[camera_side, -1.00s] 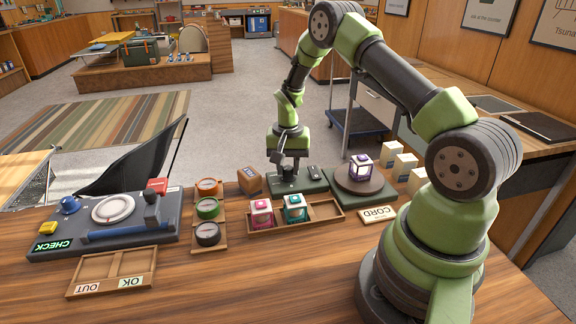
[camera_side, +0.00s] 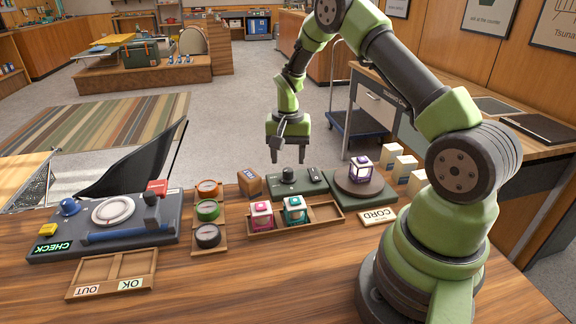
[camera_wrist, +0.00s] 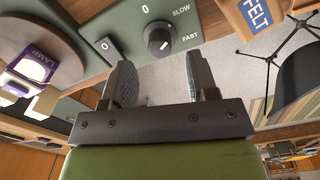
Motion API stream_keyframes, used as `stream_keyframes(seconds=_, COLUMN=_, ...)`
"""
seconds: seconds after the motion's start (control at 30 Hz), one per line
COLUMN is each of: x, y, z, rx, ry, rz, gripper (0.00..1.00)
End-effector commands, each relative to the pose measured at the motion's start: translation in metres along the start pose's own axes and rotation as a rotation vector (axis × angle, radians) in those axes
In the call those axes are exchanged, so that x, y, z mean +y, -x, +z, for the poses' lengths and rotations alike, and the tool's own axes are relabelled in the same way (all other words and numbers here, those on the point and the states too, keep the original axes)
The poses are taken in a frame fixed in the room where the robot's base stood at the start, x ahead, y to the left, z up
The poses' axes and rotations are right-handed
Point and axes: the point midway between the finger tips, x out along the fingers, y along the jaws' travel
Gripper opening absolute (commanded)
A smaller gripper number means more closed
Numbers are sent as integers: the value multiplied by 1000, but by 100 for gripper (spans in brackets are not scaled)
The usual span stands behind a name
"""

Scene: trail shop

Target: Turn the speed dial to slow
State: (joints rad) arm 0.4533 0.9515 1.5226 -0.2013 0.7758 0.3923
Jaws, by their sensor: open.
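The speed dial (camera_side: 289,175) is a dark round knob on a green control panel (camera_side: 297,190). In the wrist view the dial (camera_wrist: 157,40) has 0, SLOW and FAST printed around it. A pale mark shows on the knob's lower right, on the side nearer FAST than SLOW or 0. My gripper (camera_side: 288,160) is open and empty above the dial, pointing down. In the wrist view its fingers (camera_wrist: 160,66) are spread apart, with the dial beyond their tips and clear of them.
A turntable (camera_side: 350,190) bearing a purple-and-white lamp box (camera_side: 361,168) stands right of the dial. A rocker switch (camera_side: 315,173) is on the same panel. A brown FELT block (camera_side: 250,182) stands close on the left. A wooden tray (camera_side: 325,215) with two boxes lies in front.

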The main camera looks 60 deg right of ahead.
Motion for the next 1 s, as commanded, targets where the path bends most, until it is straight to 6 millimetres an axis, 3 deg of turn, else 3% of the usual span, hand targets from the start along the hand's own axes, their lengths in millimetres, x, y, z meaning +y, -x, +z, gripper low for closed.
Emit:
stream_keyframes(seconds=0.1, x=0, y=26, z=-1, rx=5, ry=0, rz=-3, gripper=54)
stream_keyframes(seconds=0.3, x=0, y=55, z=0, rx=2, ry=0, rz=-1, gripper=54)
stream_keyframes(seconds=0.8, x=-1, y=68, z=2, rx=5, ry=7, rz=-6, gripper=54)
stream_keyframes(seconds=0.87, x=-4, y=77, z=7, rx=16, ry=22, rz=-18, gripper=54)
stream_keyframes(seconds=1.0, x=-13, y=122, z=33, rx=67, ry=100, rz=-79, gripper=54)
